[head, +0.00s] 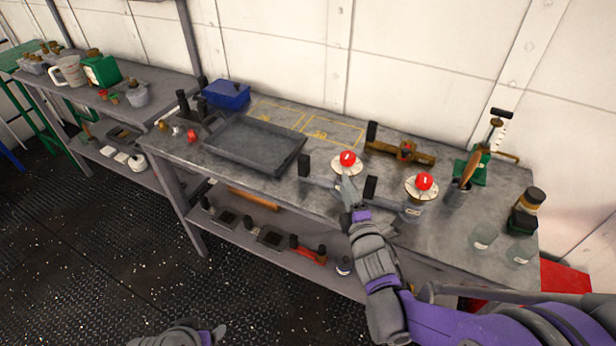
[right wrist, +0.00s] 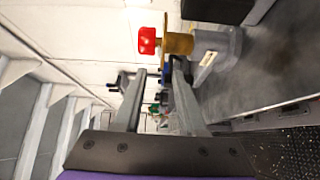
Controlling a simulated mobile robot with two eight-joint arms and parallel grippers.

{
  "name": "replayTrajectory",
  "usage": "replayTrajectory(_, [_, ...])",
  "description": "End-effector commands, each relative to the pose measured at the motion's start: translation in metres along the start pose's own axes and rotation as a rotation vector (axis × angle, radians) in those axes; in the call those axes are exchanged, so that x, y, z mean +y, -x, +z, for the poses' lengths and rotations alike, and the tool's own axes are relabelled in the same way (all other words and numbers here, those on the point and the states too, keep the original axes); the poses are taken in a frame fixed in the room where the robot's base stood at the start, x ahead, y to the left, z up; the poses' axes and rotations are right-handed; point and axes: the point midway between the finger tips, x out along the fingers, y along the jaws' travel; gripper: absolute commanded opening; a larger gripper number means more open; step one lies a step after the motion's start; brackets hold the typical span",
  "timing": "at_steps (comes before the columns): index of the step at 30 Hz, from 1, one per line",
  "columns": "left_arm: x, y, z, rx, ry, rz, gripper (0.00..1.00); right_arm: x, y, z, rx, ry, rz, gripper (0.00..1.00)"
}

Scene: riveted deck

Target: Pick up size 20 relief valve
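Two valves with red knobs and pale round discs stand on the workbench: a left one (head: 347,160) and a right one (head: 422,185). I cannot read their sizes, so I cannot tell which is the size 20 relief valve. My right gripper (head: 368,208) is at the bench's front edge, beside and in front of both. In the right wrist view its fingers (right wrist: 157,74) are apart with nothing held between them. A red knob (right wrist: 148,41) on a brass and grey valve body shows just beyond the fingertips.
A dark tray (head: 255,146) and a blue box (head: 227,95) lie to the left on the bench. A brass valve (head: 400,153) lies behind the red-knobbed valves. Yellow outlines mark the back.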

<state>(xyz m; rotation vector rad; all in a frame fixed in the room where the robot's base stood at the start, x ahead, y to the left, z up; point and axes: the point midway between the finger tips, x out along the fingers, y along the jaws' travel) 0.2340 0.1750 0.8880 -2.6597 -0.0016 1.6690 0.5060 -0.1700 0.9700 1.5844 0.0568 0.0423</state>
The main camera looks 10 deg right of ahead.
Motion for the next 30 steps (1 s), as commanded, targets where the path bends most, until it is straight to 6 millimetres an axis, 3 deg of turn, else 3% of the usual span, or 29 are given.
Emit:
replayTrajectory(9, [0.0, 0.005, -0.004, 0.002, 0.0, 0.0, 0.72, 0.001, -0.045, -0.001, 0.006, 0.015, 0.01, 0.4])
replayTrajectory(16, [0.0, 0.007, -0.005, 0.003, 0.0, 0.0, 0.72, 0.0, -0.063, -0.001, 0.005, 0.014, 0.009, 0.4])
replayTrajectory(24, [0.0, 0.013, -0.01, 0.007, 0.0, 0.0, 0.72, -0.002, -0.102, -0.002, 0.005, 0.013, 0.009, 0.4])
replayTrajectory(30, [0.0, 0.013, -0.011, 0.007, 0.0, 0.0, 0.72, -0.003, -0.109, -0.002, 0.005, 0.013, 0.009, 0.4])
